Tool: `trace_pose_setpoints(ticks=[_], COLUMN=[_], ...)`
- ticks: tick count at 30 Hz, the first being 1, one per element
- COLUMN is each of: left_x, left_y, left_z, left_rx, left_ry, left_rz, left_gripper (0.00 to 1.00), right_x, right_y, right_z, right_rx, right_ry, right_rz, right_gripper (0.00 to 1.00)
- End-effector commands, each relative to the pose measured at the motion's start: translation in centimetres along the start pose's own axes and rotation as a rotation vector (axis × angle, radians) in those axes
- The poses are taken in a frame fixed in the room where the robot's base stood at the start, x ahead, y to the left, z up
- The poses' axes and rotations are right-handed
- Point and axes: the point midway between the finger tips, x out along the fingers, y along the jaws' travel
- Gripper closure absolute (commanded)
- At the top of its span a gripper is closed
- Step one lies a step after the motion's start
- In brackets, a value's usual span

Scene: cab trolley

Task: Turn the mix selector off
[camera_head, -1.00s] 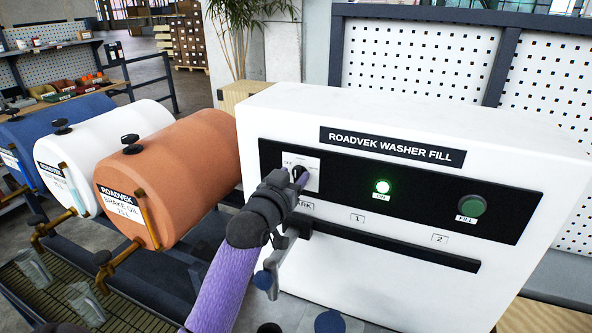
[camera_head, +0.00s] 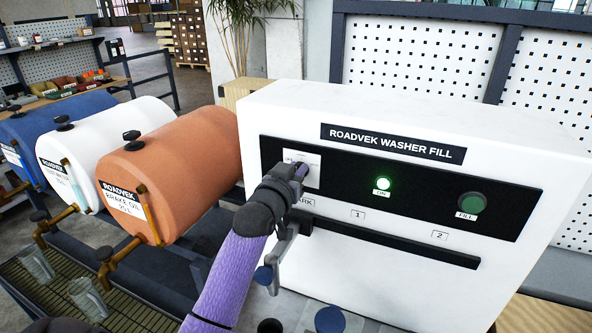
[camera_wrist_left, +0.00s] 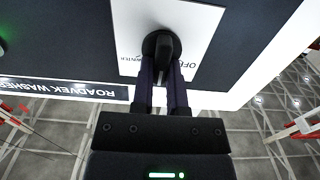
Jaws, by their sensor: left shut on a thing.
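The mix selector is a black knob (camera_wrist_left: 161,46) on a white label plate (camera_wrist_left: 205,30); the plate reads OFF and WINTER in the left wrist view. In the head view the plate (camera_head: 309,163) is at the left end of the black panel, and my gripper hides the knob. My left gripper (camera_head: 298,170) reaches up to it. In the wrist view its two fingers (camera_wrist_left: 163,70) are closed on either side of the knob. Which mark the knob points at is hard to tell. My right gripper is not in view.
The white washer fill machine (camera_head: 400,120) has a lit green ON lamp (camera_head: 383,184) and a dark green FILL button (camera_head: 471,204). A dark rail (camera_head: 400,247) runs below the panel. Orange (camera_head: 180,165), white (camera_head: 95,150) and blue drums stand at left, with glass jugs (camera_head: 87,298) below.

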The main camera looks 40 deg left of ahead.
Motion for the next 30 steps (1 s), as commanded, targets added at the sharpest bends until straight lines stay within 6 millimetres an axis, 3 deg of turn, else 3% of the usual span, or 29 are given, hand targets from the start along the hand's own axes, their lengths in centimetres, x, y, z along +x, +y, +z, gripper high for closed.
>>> trace_pose_setpoints(ticks=[11, 30], left_x=[0.0, 0.0], left_y=[-0.2, -0.9], left_z=[-0.2, 0.2], left_rx=[-0.161, -0.744], left_ry=[-0.002, 0.000], left_rz=[0.000, 0.000], left_gripper=[1.00, 1.00], right_x=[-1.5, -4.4], right_y=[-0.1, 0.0], right_z=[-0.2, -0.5], right_rx=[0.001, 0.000], right_ry=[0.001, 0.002], right_rz=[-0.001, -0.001], right_gripper=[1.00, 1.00])
